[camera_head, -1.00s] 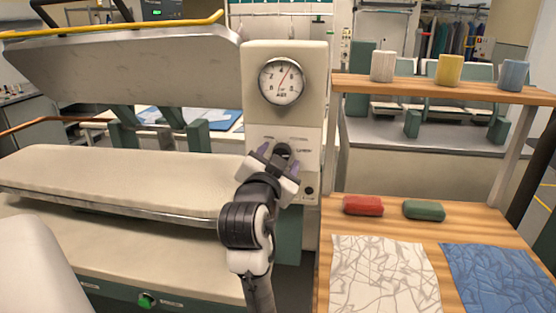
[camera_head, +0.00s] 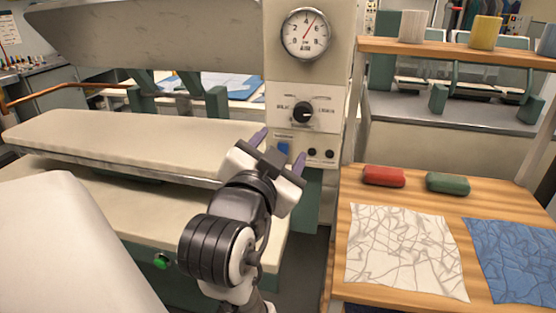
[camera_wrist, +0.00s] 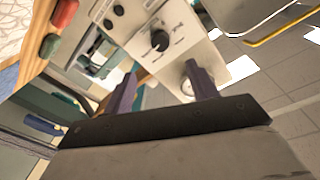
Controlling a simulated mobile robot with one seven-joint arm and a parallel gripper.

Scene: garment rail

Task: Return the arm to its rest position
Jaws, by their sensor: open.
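My gripper (camera_head: 281,149) is open and empty in the head view, in front of the lower part of the cream control panel (camera_head: 335,118). Its two purple fingers stand apart with nothing between them. A black knob (camera_head: 303,114) on the panel is above the gripper, apart from it. In the wrist view the fingers (camera_wrist: 163,88) are spread, and the panel with the knob (camera_wrist: 160,41) lies beyond them. A round gauge (camera_head: 305,34) is at the panel's top. A blue square button (camera_head: 283,147) shows between the fingers.
The pressing machine's padded board (camera_head: 120,138) is at left. At right a wooden table (camera_head: 400,205) bears a red block (camera_head: 384,176), a green block (camera_head: 447,183), a white cloth (camera_head: 400,250) and a blue cloth (camera_head: 515,255). A shelf (camera_head: 450,51) with several cylinders is above.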

